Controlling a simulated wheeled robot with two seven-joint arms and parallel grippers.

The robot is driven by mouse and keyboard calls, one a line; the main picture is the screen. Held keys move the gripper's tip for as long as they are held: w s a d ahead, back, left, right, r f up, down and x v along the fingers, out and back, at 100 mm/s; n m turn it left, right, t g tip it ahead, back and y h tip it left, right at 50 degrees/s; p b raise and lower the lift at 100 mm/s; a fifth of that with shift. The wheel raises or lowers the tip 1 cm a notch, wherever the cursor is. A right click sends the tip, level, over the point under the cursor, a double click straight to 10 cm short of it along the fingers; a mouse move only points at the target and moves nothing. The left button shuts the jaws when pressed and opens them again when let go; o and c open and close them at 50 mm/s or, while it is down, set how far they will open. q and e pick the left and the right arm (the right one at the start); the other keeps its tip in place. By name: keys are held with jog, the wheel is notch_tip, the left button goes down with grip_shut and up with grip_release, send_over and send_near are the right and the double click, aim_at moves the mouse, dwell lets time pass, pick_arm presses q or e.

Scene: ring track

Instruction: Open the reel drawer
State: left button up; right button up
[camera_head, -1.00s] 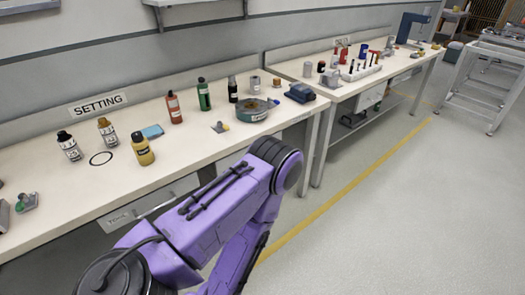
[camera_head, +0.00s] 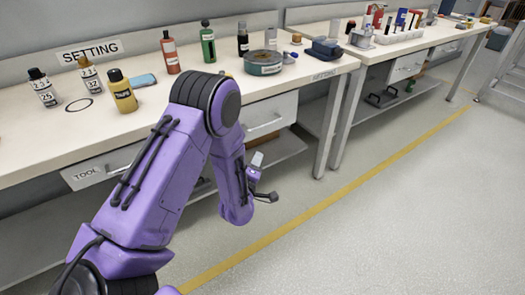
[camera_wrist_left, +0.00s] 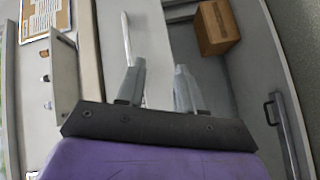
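A closed drawer (camera_head: 275,115) with a pale bar handle sits under the setting bench, right of my left arm. No readable label shows on it, so I cannot confirm it is the reel drawer. My left gripper (camera_head: 257,160) is in front of and below this drawer, apart from it. In the left wrist view, the gripper (camera_wrist_left: 156,82) is open and empty. A pale bar handle (camera_wrist_left: 127,38) on a grey drawer front stands beyond the fingertips, nearly in line with the left finger. Another drawer (camera_head: 100,169), marked TOOL, is partly behind my arm. My right gripper is out of view.
The setting bench top (camera_head: 160,105) holds bottles, a round green tin (camera_head: 263,62) and a blue device (camera_head: 326,51). Bench legs (camera_head: 338,125) stand right of the drawer. A cardboard box (camera_wrist_left: 215,27) shows in the left wrist view. Floor to the right is clear.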

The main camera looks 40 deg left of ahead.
aim_at(263, 125)
pick_arm(q)
jog(key=w+a+r+n, duration=0.1)
jog(key=w+a, duration=0.1)
jog(key=w, duration=0.2)
jog(key=w+a+r+n+t+b, duration=0.1)
jog(key=w+r, duration=0.1)
jog(key=w, duration=0.2)
jog(key=w+a+r+t+y+b, duration=0.1)
jog(key=w+a+r, duration=0.1)
jog(key=w, duration=0.3)
jog(key=shift+a+n, duration=0.35)
jog(key=shift+n, duration=0.05)
grip_shut()
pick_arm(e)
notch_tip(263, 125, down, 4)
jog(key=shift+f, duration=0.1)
